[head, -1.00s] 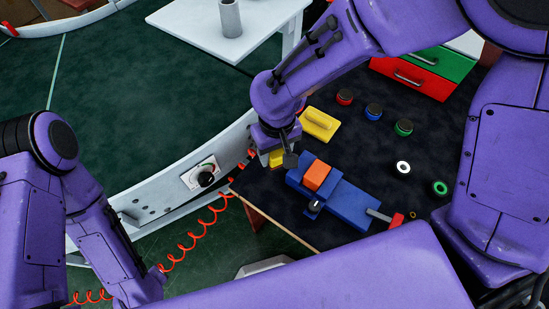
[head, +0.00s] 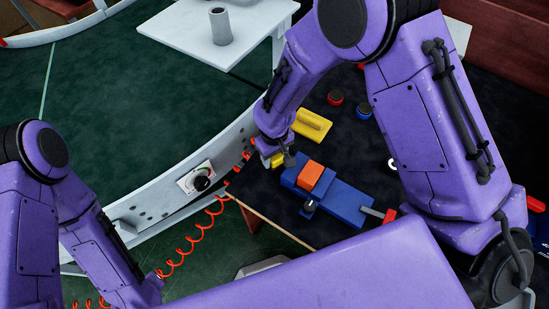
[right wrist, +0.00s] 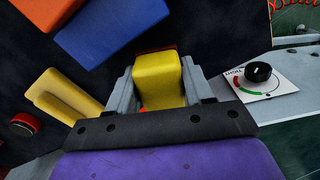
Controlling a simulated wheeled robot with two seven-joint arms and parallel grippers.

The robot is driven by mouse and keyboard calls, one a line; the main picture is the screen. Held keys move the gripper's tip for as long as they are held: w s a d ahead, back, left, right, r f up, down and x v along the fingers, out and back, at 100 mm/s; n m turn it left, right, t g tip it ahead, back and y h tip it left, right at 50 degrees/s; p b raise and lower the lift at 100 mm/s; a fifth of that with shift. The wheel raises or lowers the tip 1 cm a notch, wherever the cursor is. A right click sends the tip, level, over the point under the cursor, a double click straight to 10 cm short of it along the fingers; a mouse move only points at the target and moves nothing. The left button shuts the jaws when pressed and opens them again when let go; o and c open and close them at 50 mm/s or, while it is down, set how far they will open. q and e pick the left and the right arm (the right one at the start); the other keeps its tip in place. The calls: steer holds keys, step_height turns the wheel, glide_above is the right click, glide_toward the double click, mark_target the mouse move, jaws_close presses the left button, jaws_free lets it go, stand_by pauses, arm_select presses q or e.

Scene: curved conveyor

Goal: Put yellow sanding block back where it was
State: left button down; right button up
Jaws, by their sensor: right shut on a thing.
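My right gripper (head: 276,158) is shut on a yellow block, taken as the yellow sanding block (head: 278,160), at the left edge of the dark bench. In the right wrist view the block (right wrist: 158,78) sits between the two grey fingers. I cannot tell whether its underside touches the bench. A second yellow piece, flat with a raised bar (head: 312,125), lies just behind the gripper and also shows in the right wrist view (right wrist: 62,97). My left arm comes in at the left; its gripper is out of frame.
A blue vise (head: 345,203) with an orange block (head: 310,174) stands right of the gripper. Red (head: 335,97) and blue (head: 364,110) round pieces lie behind. The conveyor's pale side wall with a black knob (head: 202,183) and a coiled red hose (head: 190,245) are at left.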

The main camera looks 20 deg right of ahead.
steer(key=shift+w+d+f+p, duration=0.15)
steer(key=shift+f+p, duration=0.1)
steer(key=shift+f, duration=0.7)
steer(key=shift+w+f+p, duration=0.15)
steer(key=shift+f+p, duration=0.05)
steer(key=shift+f, duration=0.7)
steer(key=shift+s+f, duration=0.1)
steer(key=shift+f, duration=0.05)
steer(key=o, duration=1)
step_height(320, 180, up, 12)
steer(key=shift+r+b, duration=0.25)
steer(key=shift+b, duration=0.35)
